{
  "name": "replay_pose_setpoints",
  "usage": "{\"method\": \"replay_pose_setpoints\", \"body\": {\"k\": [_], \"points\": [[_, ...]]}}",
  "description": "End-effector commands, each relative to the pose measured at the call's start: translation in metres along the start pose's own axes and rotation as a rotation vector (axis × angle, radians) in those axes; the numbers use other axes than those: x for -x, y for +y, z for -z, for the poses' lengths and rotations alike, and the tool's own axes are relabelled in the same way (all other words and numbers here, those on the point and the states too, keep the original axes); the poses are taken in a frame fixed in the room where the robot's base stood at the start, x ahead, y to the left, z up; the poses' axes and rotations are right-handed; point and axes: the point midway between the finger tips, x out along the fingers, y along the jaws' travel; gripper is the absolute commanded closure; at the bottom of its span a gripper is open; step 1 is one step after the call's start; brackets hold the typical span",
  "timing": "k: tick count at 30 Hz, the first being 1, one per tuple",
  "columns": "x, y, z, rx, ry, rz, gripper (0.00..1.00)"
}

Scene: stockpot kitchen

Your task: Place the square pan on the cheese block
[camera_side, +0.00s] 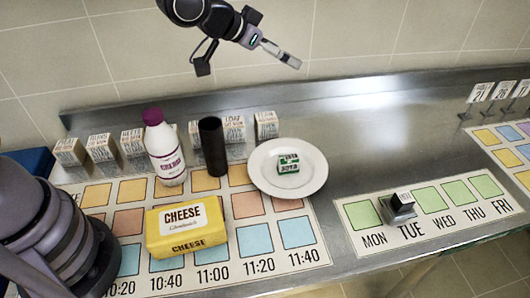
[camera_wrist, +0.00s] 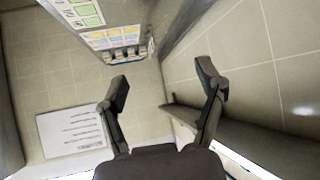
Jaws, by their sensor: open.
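The yellow cheese block (camera_side: 187,230) lies on the grid sheet at front left in the side view, its top bare. A small grey square piece (camera_side: 398,213), which looks like the square pan, sits on the weekday strip between MON and TUE. A small dark-topped, white-sided cube (camera_side: 403,200) appears to rest on or in it. My gripper (camera_side: 250,68) is open and empty, high above the counter near the back wall, apart from both. The wrist view also shows its spread fingers (camera_wrist: 162,80) with nothing between them. Neither pan nor cheese is recognisable there.
A white bottle (camera_side: 164,150) and a black cylinder (camera_side: 212,147) stand behind the cheese. A white plate (camera_side: 260,179) holds a small green-and-white box (camera_side: 288,164). Several printed cubes (camera_side: 70,152) line the back. The steel counter (camera_side: 370,130) is clear at centre right.

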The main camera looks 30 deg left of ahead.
Motion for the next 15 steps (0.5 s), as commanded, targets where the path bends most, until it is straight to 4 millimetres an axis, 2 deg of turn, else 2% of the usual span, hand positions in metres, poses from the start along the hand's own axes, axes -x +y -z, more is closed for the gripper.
{"method": "replay_pose_setpoints", "body": {"k": [1,4,6,10,12,15], "points": [[-0.031,0.022,-0.011,-0.024,0.018,-0.033,0.30],[-0.081,0.064,-0.033,-0.065,0.089,-0.093,0.30],[-0.111,0.095,-0.054,-0.090,0.139,-0.135,0.30],[-0.149,0.144,-0.101,-0.129,0.225,-0.208,0.30],[-0.160,0.164,-0.124,-0.144,0.262,-0.241,0.30],[-0.169,0.182,-0.149,-0.157,0.302,-0.273,0.30]]}}
